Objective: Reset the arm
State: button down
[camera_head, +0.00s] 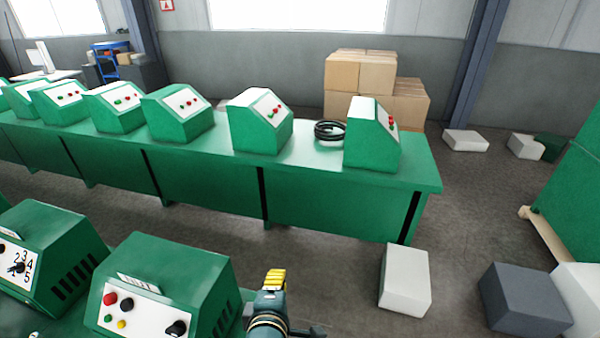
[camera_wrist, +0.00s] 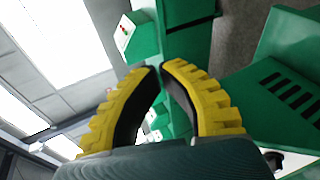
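My gripper (camera_head: 274,279) shows at the bottom middle of the head view, to the right of the nearest green control box (camera_head: 165,285). In the wrist view my gripper (camera_wrist: 160,68) has two yellow ridged fingers that curve inward. Their tips come close together at the top, with a narrow gap between them. No object is seen between the fingers. Most of my arm is out of the head view.
A long green bench (camera_head: 205,170) with several green boxes and a black cable coil (camera_head: 329,131) runs across the back. Cartons (camera_head: 360,75) stand behind it. A white block (camera_head: 405,280) and a grey block (camera_head: 524,300) lie on the floor at right. Open floor lies between the rows.

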jog(key=s+d+r+m+t+h, duration=0.1)
jog(key=s+d+r+m+t, duration=0.25)
jog(key=r, duration=0.55)
jog(key=s+d+r+m+t+h, duration=0.1)
jog(key=s+d+r+m, duration=0.2)
jog(key=d+r+m, duration=0.35)
jog(key=s+d+r+m+t+h, duration=0.1)
jog(key=s+d+r+m+t, duration=0.15)
jog(key=d+r, duration=0.55)
jog(key=s+a+r+m+t+y, duration=0.2)
jog(key=s+a+r+m, duration=0.2)
jog(key=s+r+m, duration=0.25)
notch_tip(320, 180, up, 15)
jog(key=w+p, duration=0.1)
jog(key=p, duration=1.3)
jog(key=shift+d+f, duration=0.15)
dwell(0.5)
